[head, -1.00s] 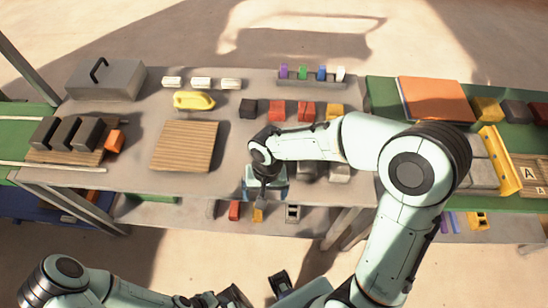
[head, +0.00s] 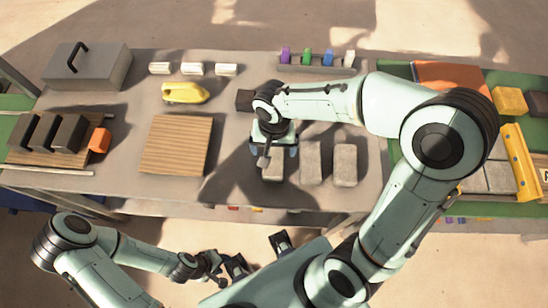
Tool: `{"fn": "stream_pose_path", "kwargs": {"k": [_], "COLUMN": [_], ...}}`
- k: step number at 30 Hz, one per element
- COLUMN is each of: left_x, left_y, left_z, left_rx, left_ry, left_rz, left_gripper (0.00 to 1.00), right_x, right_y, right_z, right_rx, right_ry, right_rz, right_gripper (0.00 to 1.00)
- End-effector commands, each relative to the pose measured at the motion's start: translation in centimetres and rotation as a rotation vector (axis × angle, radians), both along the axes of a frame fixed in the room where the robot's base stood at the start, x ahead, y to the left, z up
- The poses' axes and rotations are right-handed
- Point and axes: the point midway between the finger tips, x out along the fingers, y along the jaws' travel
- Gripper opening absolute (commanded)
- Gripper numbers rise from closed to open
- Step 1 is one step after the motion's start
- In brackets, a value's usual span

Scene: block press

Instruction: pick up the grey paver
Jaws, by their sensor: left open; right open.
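Three grey pavers lie in a row near the table's front edge: a left one (head: 272,172), a middle one (head: 311,163) and a right one (head: 345,163). My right gripper (head: 273,152) is open, pointing down over the left paver, with its fingers to either side of that paver's far part. The gripper hides that part, and I cannot tell whether it touches the paver. My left gripper (head: 240,263) is open and empty, low in front of the table, away from the pavers.
A slatted wooden board (head: 174,146) lies left of the pavers. A yellow object (head: 185,93), white blocks (head: 193,69) and a grey box with a handle (head: 88,70) stand behind. Dark blocks (head: 45,134) and an orange block (head: 99,140) stand at left.

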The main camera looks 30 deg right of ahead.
Motion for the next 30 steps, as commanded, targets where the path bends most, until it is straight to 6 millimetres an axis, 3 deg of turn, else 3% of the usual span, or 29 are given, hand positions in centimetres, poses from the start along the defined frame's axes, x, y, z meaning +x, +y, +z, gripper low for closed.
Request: {"fn": "stream_pose_path", "kwargs": {"k": [3,11,19,28,29,30], "left_x": [-0.2,-0.2,-0.3,-0.3,-0.3,-0.3], "left_y": [0.0,0.0,0.0,0.0,0.0,0.0], "left_z": [-0.4,-0.5,-0.7,-0.7,-0.7,-0.7], "left_rx": [-0.001,-0.001,0.000,0.000,0.000,0.000], "left_ry": [0.002,0.002,0.003,0.003,0.003,0.003], "left_rz": [-0.001,-0.001,-0.001,-0.001,-0.001,-0.001], "left_gripper": [0.43,0.43,0.43,0.43,0.43,0.43], "right_x": [-0.1,0.0,0.2,0.3,0.3,0.3], "right_y": [-0.1,-0.1,-0.1,-0.1,-0.1,-0.1], "right_z": [-2.2,-4.1,-8.0,-8.6,-8.6,-8.6], "right_rx": [-0.002,-0.001,-0.001,0.000,0.000,0.000], "right_ry": [0.005,0.003,0.003,-0.001,-0.001,-0.001], "right_rz": [0.000,-0.001,0.000,-0.001,-0.001,-0.001], "right_gripper": [0.94,0.94,0.94,0.94,0.90,0.77]}}
